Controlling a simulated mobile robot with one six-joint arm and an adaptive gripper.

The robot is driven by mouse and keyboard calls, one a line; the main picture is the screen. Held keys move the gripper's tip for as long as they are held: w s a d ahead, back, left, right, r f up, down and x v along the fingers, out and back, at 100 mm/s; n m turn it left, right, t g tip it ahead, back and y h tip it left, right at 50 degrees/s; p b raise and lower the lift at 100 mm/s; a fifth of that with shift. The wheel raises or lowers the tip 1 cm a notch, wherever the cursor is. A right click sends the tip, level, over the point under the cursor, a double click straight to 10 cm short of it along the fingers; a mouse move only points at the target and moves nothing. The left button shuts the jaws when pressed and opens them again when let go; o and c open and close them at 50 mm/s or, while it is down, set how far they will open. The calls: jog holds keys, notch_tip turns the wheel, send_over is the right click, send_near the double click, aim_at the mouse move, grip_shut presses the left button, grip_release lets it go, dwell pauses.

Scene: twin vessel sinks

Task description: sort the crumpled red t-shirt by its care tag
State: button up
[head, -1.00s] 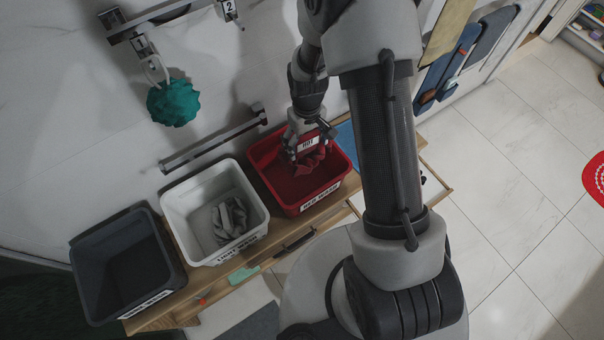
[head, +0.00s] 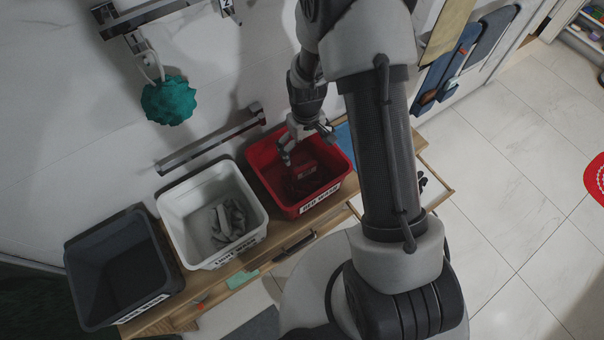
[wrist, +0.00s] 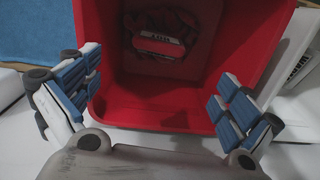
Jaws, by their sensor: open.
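The crumpled red t-shirt (head: 305,182) lies on the floor of the red bin (head: 338,192), which is labelled RED WASH. It is dark and hard to tell from the bin. In the wrist view the t-shirt (wrist: 158,40) shows at the bin's far end with a pale tag whose text I cannot read clearly. My gripper (head: 306,146) is open and empty over the back part of the red bin, apart from the t-shirt. In the wrist view its spread fingers (wrist: 160,80) stand either side of the bin's near wall.
A white bin (head: 180,226) labelled LIGHT WASH holds a grey crumpled cloth (head: 229,220). A dark grey bin (head: 100,288) at left looks empty. All stand on a wooden counter (head: 290,250). A wall bar (head: 210,140) and a hanging teal sponge (head: 168,101) are behind.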

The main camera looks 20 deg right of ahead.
notch_tip(320, 180, up, 12)
dwell(0.7)
dwell(0.4)
jog(key=s+r+m+t, duration=0.1)
jog(key=s+r, duration=0.3)
jog(key=r, duration=0.3)
jog(key=s+r+t, duration=0.1)
jog(key=s+r, duration=0.3)
jog(key=r, duration=0.4)
jog(key=s+r+m+t, duration=0.1)
jog(key=s+r, duration=0.1)
jog(key=s, duration=0.4)
jog(key=s+r+t, duration=0.1)
jog(key=s+r, duration=0.2)
jog(key=s, duration=0.4)
jog(key=shift+s+a+r+m+t, duration=0.15)
jog(key=shift+r+m+t, duration=0.15)
jog(key=shift+m, duration=0.1)
